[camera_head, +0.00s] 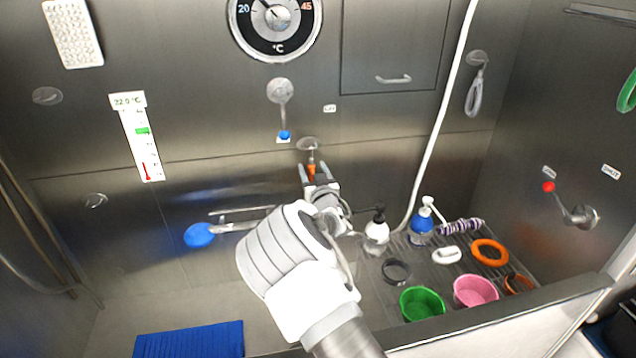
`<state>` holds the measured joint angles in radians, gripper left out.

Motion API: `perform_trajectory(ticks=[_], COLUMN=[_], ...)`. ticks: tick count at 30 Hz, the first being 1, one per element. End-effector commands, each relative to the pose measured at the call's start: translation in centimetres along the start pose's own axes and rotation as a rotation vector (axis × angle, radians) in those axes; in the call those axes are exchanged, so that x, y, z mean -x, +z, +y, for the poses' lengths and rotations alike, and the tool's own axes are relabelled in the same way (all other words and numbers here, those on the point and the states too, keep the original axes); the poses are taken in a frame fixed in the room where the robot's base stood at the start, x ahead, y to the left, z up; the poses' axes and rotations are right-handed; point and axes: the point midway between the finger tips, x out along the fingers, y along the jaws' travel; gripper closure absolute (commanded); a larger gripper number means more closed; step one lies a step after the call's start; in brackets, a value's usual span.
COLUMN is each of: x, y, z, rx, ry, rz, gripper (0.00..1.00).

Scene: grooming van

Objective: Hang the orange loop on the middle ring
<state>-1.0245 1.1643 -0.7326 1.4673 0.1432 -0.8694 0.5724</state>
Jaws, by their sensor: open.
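My gripper (314,170) is at the back wall, its two fingers apart and pointing up, just below a round wall mount (309,143) near the middle. A narrow orange piece (311,167) shows between the fingers, directly under that mount. It looks like part of an orange loop, seen edge-on. Its lower part is hidden by my gripper, and I cannot tell whether it hangs on the mount's ring or touches a finger. A separate thick orange ring (490,252) lies flat on the dark rack at the right.
The rack (440,280) also holds a white pump bottle (377,232), a blue bottle (421,226), a green bowl (422,303) and a pink bowl (475,291). A pale hose (435,125) runs down the wall. A grey loop (474,95) hangs upper right. A blue-ended lever (284,110) is above the mount.

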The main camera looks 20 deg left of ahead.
Motion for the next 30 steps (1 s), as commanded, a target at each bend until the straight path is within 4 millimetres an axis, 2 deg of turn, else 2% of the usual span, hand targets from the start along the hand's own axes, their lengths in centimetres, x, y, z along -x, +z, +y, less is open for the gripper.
perform_trajectory(ticks=[8,30], x=[3.1,15.3], y=[0.0,0.0], z=[-0.1,0.0], rx=[-0.002,-0.002], ry=[0.0,0.0], rz=[0.0,0.0], gripper=[0.39,0.39])
